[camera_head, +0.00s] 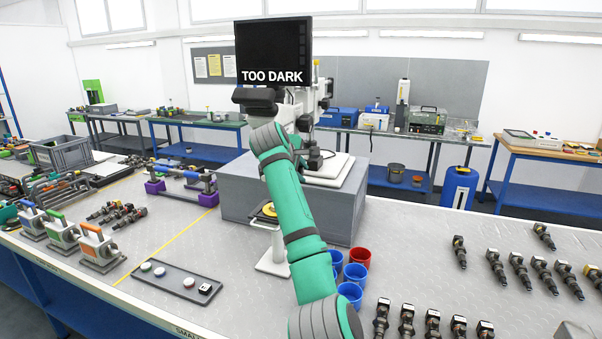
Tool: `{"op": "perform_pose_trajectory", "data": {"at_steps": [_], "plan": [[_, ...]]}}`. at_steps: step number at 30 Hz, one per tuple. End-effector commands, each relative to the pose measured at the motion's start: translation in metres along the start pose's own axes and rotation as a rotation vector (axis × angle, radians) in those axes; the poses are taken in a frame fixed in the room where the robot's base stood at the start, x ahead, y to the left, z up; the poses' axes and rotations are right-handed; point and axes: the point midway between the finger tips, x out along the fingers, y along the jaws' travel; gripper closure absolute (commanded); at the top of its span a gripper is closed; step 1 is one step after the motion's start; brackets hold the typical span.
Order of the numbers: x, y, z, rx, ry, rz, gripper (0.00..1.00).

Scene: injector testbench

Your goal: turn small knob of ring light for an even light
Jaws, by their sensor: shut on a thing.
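The microscope (325,90) stands on a grey block, partly behind my green arm. The black screen (273,52) above it reads "TOO DARK". My arm reaches up to the microscope. My gripper (312,152) is a dark shape just right of my forearm, low in front of the microscope, and is shut on the small knob. Its fingertips are too small and dark to make out. The ring light and its knob are hidden or too small to tell apart from the dark parts there.
The grey block (235,192) rises from the bench top (190,235). Blue cups (349,293) and a red cup (360,258) stand close right of my arm. Several injectors (518,268) lie at the right. A dark tray (177,282) lies at the left front.

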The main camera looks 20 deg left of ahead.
Motion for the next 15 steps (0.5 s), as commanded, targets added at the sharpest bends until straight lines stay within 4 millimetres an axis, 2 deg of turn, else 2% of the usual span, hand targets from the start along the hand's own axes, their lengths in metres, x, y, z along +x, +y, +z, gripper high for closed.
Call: {"op": "perform_pose_trajectory", "data": {"at_steps": [6,7,9,15], "plan": [[0.001,-0.0011,0.0006,0.0,-0.002,-0.002,0.99],[0.001,-0.0011,0.0007,0.0,-0.002,-0.002,0.72],[0.001,-0.0011,0.0006,0.0,-0.002,-0.002,0.58],[0.0006,-0.0005,0.0004,0.0,-0.001,0.0,0.58]]}}
